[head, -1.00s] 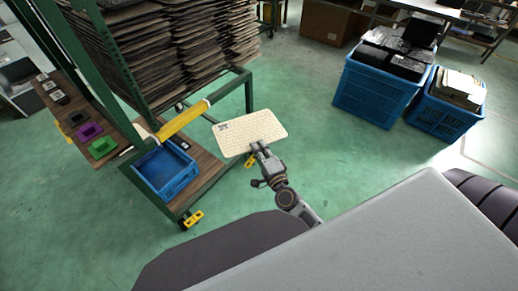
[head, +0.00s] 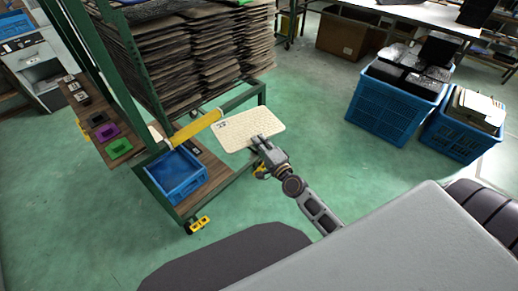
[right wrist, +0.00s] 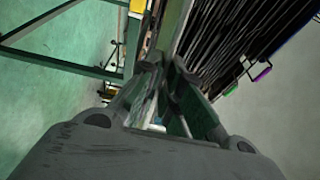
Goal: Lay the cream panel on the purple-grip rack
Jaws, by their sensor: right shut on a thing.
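The cream panel (head: 252,127) is a thin, pale, textured sheet with a small dark mark at one corner. My right gripper (head: 260,143) is shut on its near edge and holds it up, beside the green-framed rack. In the right wrist view the gripper (right wrist: 165,85) shows close up, with the panel hard to make out. The rack (head: 250,93) bears tall stacks of brown sheets. A purple grip (right wrist: 262,74) shows near dark stacked edges in the right wrist view, with a green grip (right wrist: 230,89) beside it. My left gripper is not in view.
A side shelf holds purple (head: 105,132) and green (head: 119,148) pieces. Blue crates (head: 385,115) stand at right, with clear floor between.

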